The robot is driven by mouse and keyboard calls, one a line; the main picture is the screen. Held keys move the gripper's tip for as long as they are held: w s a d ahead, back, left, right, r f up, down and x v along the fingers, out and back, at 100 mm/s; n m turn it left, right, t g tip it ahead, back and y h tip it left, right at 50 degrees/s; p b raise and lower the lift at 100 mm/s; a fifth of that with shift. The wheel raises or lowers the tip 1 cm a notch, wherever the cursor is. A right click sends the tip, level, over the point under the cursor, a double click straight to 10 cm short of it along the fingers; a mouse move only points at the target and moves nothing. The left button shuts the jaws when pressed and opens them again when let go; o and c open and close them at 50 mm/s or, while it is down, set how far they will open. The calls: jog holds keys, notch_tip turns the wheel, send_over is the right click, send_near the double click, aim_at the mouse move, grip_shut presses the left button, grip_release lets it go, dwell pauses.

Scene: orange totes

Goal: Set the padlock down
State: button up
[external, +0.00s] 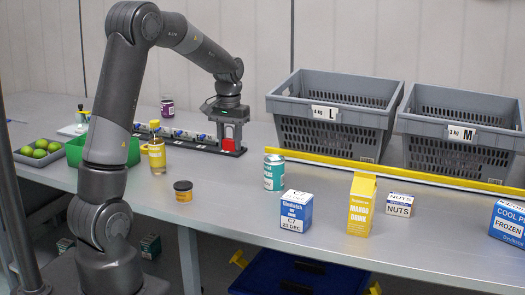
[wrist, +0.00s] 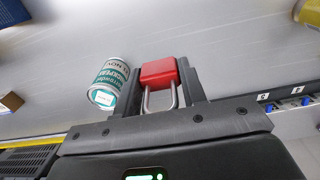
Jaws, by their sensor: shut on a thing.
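The padlock has a red body and a silver shackle. In the wrist view the padlock (wrist: 158,72) sits between the two fingers of my gripper (wrist: 160,88), with its shackle towards the palm. My gripper is shut on it. In the external view my gripper (external: 229,122) points down over the right end of the black rail, and the red padlock (external: 228,131) shows between the fingers. I cannot tell whether the padlock touches anything beneath it.
A black numbered rail (external: 190,136) lies behind and left of the padlock. A teal can (external: 274,172), a black-lidded jar (external: 183,191) and several cartons stand on the grey table. Grey crates L (external: 327,128) and M (external: 460,148) stand behind a yellow strip (external: 400,172).

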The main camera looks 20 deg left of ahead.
send_over(209, 176)
notch_tip(209, 176, down, 8)
jog(key=shift+w+r, duration=0.1)
jog(key=shift+w, duration=0.05)
jog(key=shift+f, duration=2)
jog(key=shift+f, duration=0.1)
jog(key=o, duration=1)
